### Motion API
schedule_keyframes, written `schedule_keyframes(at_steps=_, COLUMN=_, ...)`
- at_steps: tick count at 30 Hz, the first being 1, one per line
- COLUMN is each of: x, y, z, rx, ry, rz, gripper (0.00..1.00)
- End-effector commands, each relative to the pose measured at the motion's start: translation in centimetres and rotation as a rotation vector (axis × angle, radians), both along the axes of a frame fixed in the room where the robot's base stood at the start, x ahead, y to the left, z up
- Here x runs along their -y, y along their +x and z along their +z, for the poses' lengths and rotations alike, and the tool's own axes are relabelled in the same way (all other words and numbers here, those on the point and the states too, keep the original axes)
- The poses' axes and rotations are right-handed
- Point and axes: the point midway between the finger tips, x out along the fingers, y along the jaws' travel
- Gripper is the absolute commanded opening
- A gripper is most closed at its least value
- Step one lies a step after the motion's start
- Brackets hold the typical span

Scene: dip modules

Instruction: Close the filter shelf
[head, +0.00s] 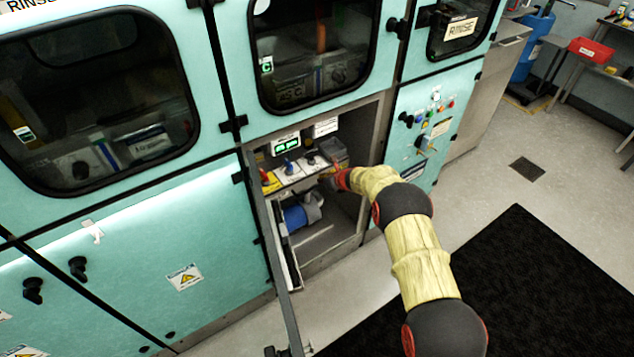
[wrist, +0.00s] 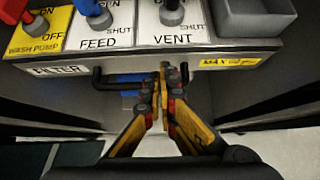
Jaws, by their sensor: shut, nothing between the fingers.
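The filter shelf (head: 297,172) sits in the open lower cabinet bay in the head view. Its white top carries switches. In the wrist view the shelf's front face (wrist: 62,69) bears a FILTER label, with WASH PUMP, FEED and VENT switches on top. A dark bar handle (wrist: 98,78) runs along that front face. My gripper (wrist: 163,78) is shut and empty, its fingertips at the handle just below the VENT switch; I cannot tell whether they touch it. In the head view my gripper (head: 342,179) is at the shelf's right side, partly hidden by my arm.
A cabinet door (head: 273,262) stands open at the left of the bay, seen nearly edge-on. A blue cylindrical unit (head: 296,217) lies below the shelf. A control panel (head: 423,125) is right of the bay.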

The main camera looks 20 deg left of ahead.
Motion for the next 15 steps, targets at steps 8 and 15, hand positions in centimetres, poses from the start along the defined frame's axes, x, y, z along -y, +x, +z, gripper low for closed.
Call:
schedule_keyframes(at_steps=8, x=2.4, y=-1.0, z=2.1, rx=0.0, ry=0.001, rz=-0.001, gripper=0.0)
schedule_keyframes(at_steps=15, x=4.4, y=-2.6, z=4.6, rx=0.001, ry=0.001, rz=0.0, gripper=0.0)
